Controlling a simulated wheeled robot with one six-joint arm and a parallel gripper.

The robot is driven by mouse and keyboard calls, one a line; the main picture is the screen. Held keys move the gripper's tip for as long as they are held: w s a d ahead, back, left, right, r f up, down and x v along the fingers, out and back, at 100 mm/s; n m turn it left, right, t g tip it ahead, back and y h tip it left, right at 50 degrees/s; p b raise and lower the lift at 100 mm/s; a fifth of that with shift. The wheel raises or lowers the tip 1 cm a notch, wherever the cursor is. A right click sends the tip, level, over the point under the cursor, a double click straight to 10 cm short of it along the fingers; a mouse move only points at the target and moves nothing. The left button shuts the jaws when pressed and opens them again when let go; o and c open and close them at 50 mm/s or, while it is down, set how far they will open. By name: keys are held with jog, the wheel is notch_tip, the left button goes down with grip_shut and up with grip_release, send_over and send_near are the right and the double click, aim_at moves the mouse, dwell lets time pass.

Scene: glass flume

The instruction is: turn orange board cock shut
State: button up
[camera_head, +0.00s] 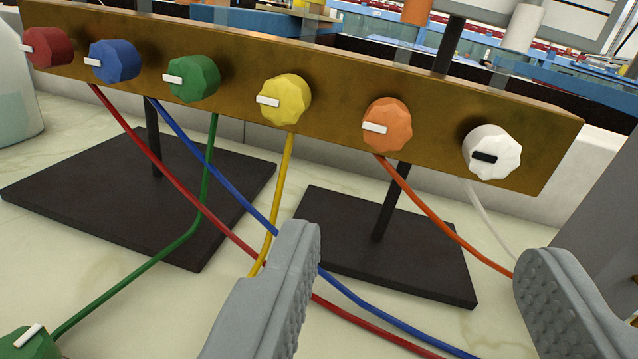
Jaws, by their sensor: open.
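The orange board cock (387,125) is a faceted orange knob on the front of a brown board (335,81). Its white pointer bar lies nearly level in the picture, in line with the board's length. An orange tube (445,218) runs from below it down to the right. My gripper (415,265) is open and empty. Its two grey fingers stand wide apart, below and in front of the board, one lower left and one lower right of the orange cock. Neither finger touches the cock.
Red (48,47), blue (114,61), green (192,78), yellow (284,99) and white (492,152) cocks share the board. Coloured tubes cross below. Black stand bases (395,245) rest on the pale bench. Another green knob (28,344) is at lower left.

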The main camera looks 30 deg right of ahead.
aim_at(387, 130)
jog(key=x, duration=1.1)
jog(key=f+x, duration=0.1)
jog(key=x, duration=0.5)
jog(key=shift+w+a, duration=0.2)
jog(key=shift+w, duration=0.15)
jog(key=c, duration=1)
